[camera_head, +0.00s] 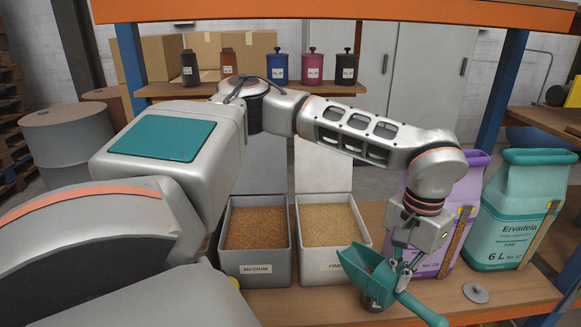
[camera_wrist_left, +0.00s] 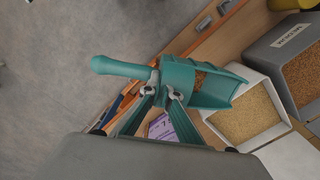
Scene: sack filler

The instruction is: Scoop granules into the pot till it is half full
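My left gripper (camera_head: 403,268) is shut on a teal scoop (camera_head: 372,265), near where its handle joins the bowl. Some brown granules lie in the scoop, which also shows in the left wrist view (camera_wrist_left: 208,86). A small dark pot (camera_head: 376,299) stands at the front of the bench, right under the scoop bowl. The scoop hides the pot's mouth, so its fill cannot be seen. A grey bin labelled MEDIUM (camera_head: 256,281) holds brown granules. The bin (camera_head: 333,267) beside it, labelled FINE, holds pale tan granules. My right gripper is not in view.
A grey lid (camera_head: 476,293) lies on the bench right of the scoop. A purple sack (camera_head: 462,215) and a teal sack (camera_head: 517,215) stand behind it.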

